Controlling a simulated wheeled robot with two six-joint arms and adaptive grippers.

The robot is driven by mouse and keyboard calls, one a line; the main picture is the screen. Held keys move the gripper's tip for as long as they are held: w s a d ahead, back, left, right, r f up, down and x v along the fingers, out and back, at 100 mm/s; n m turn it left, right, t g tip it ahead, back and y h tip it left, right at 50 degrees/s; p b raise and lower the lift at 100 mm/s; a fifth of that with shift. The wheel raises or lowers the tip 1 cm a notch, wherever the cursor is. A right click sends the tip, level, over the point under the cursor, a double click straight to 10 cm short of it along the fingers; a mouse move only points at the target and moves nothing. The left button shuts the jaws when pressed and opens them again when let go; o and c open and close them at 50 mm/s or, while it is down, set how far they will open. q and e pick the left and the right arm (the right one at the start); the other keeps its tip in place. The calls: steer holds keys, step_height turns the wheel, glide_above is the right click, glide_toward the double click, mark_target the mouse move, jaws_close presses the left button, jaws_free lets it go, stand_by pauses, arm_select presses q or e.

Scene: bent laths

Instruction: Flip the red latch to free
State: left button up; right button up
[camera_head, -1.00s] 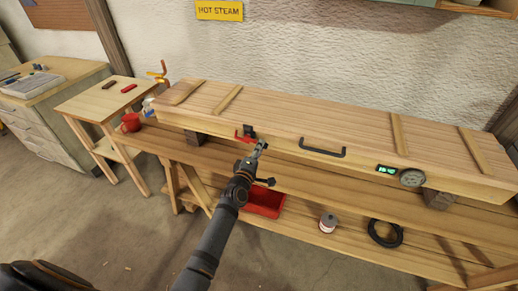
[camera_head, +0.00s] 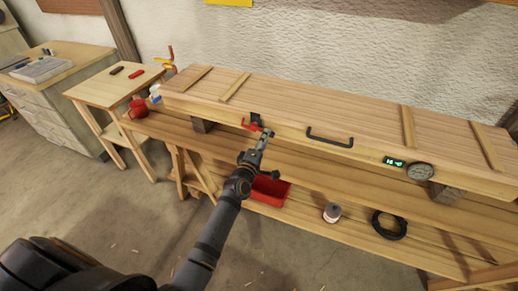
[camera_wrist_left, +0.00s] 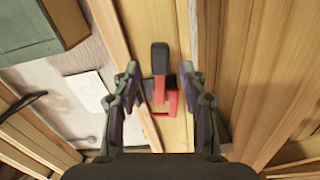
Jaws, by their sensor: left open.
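The red latch (camera_head: 252,125) is on the front face of the long wooden box (camera_head: 290,108), left of the black handle. In the left wrist view the latch (camera_wrist_left: 164,100) shows as a red loop with a black block (camera_wrist_left: 160,57) beyond it. My left gripper (camera_head: 265,134) is just in front of the latch and slightly to its right in the head view. In the wrist view my left gripper (camera_wrist_left: 163,80) is open, one finger on each side of the latch. Whether a finger touches it I cannot tell. My right gripper is not in view.
A black handle (camera_head: 330,138), a green display (camera_head: 394,161) and a round gauge (camera_head: 419,171) are on the box front. A red bin (camera_head: 270,190), a can (camera_head: 332,212) and a black coil (camera_head: 389,225) sit on the lower shelf. A red mug (camera_head: 137,108) stands left.

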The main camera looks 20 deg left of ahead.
arm_select(q)
steer(key=s, duration=1)
steer(key=shift+s+a, duration=0.15)
steer(key=shift+a, duration=0.05)
steer(key=shift+r, duration=0.1)
steer(key=s+f+m+g, duration=0.3)
steer(key=s+f, duration=0.1)
steer(key=f, duration=0.7)
steer(key=s+f+m+g, duration=0.2)
steer(key=s+f, duration=0.2)
steer(key=f, duration=0.6)
steer(key=s+f+m+g, duration=0.3)
steer(key=f, duration=0.8)
steer(key=s+a+f+m+g, duration=0.2)
steer(key=s+f, duration=0.4)
steer(key=s, duration=0.4)
steer(key=s+a+f+m+g+y, duration=0.1)
steer(key=s+a+f+m+g, duration=0.2)
steer(key=s+f, duration=0.3)
steer(key=s+a+f+m+g, duration=0.3)
steer(key=s+f, duration=0.4)
steer(key=s, duration=0.9)
steer(key=shift+s+g, duration=0.25)
steer(key=shift+g, duration=0.15)
steer(key=shift+w, duration=0.1)
